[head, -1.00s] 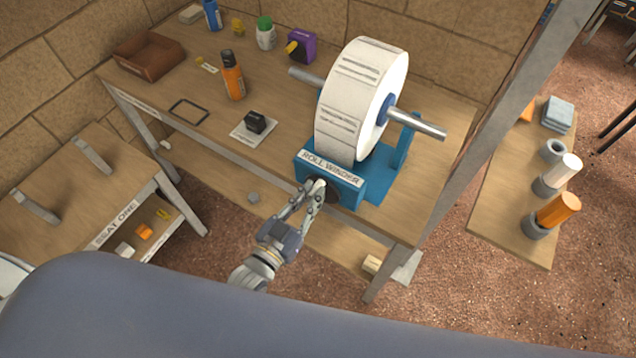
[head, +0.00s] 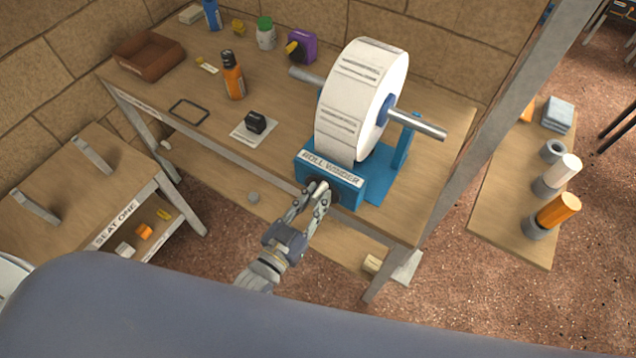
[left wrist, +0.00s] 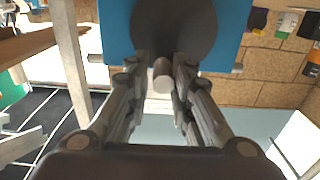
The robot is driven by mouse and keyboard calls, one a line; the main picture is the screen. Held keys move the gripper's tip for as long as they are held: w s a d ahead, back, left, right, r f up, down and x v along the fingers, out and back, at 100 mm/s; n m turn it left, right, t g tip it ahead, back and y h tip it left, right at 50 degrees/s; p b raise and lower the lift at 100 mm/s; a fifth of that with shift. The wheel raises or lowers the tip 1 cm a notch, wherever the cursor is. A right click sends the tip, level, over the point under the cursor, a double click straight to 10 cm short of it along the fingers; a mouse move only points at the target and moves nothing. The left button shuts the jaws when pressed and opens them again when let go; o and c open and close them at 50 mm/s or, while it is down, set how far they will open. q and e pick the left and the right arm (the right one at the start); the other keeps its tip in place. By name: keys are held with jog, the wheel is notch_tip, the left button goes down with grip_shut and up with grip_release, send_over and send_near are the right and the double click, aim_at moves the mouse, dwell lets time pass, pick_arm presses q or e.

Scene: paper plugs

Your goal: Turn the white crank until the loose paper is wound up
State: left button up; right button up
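The blue roll winder (head: 385,185) stands at the table's front edge and carries a large white paper roll (head: 352,105) on a grey rod. A paper strip runs down from the roll behind the winder's label; I cannot make out a loose end. The crank shows in the left wrist view as a dark disc (left wrist: 175,28) with a pale knob (left wrist: 162,76) low on it. My left gripper (head: 321,188) is at the winder's front. In the left wrist view its fingers (left wrist: 163,84) are closed around the knob, one on each side. My right gripper is not in view.
An orange bottle (head: 233,77), a black stamp (head: 255,122) and a brown tray (head: 148,56) are on the table left of the winder. A slanted post (head: 490,120) stands to the right. A side shelf (head: 500,200) there holds an orange and a white roll.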

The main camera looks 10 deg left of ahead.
pick_arm(q)
jog(key=shift+s+d+f, duration=0.1)
jog(key=shift+d, duration=0.1)
dwell(0.3)
jog(key=shift+s+d+f, duration=0.15)
jog(key=shift+d+f, duration=0.1)
jog(key=shift+d, duration=0.15)
jog(key=shift+s+d+f+b, duration=0.1)
jog(key=shift+d+f+b, duration=0.25)
jog(key=shift+d+f, duration=0.05)
jog(key=shift+c, duration=1.3)
jog(key=shift+s+d+f+b, duration=0.15)
jog(key=shift+d+f+b, duration=0.2)
jog(key=shift+f, duration=0.35)
